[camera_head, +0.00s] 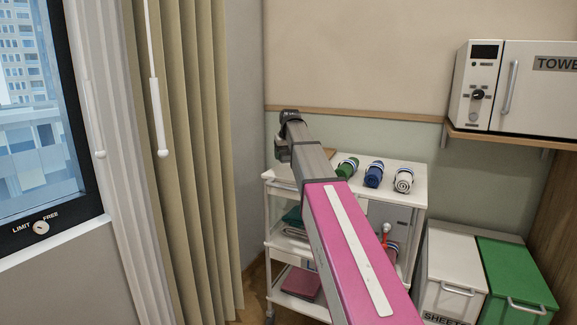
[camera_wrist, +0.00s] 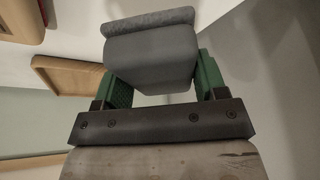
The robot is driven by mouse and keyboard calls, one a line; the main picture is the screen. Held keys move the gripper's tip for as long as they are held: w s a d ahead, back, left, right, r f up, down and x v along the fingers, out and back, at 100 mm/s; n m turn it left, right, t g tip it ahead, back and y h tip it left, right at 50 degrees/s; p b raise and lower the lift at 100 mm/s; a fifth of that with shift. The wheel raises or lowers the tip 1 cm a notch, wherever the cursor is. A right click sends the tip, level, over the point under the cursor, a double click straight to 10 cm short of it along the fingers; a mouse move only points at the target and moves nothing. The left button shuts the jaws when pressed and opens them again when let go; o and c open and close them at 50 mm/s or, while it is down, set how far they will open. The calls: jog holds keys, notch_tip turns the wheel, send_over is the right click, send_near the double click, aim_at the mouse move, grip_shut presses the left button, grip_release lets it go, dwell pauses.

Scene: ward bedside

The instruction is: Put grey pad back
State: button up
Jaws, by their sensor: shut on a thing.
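The grey pad (camera_wrist: 150,60) is a thick, rounded grey piece with a rolled upper edge, seen in the wrist view. My gripper (camera_wrist: 162,78) is shut on it, with one green finger on each side. The pad shows clear of any surface, though its far side is hidden. In the head view my arm reaches to the back left, its dark wrist above the left end of the white trolley (camera_head: 405,196). The fingers and the pad cannot be made out there.
A wooden tray (camera_wrist: 78,75) shows at left in the wrist view. A curtain (camera_head: 195,150) hangs left of the trolley. Bins (camera_head: 515,275) and a towel cabinet (camera_head: 540,95) are on the right.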

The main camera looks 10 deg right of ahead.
aim_at(289, 170)
jog(key=shift+w+d+f, duration=0.45)
jog(key=shift+d+f, duration=0.2)
jog(key=shift+d, duration=0.2)
jog(key=shift+f, duration=1.9)
jog(key=o, duration=0.9)
jog(key=v, duration=1.2)
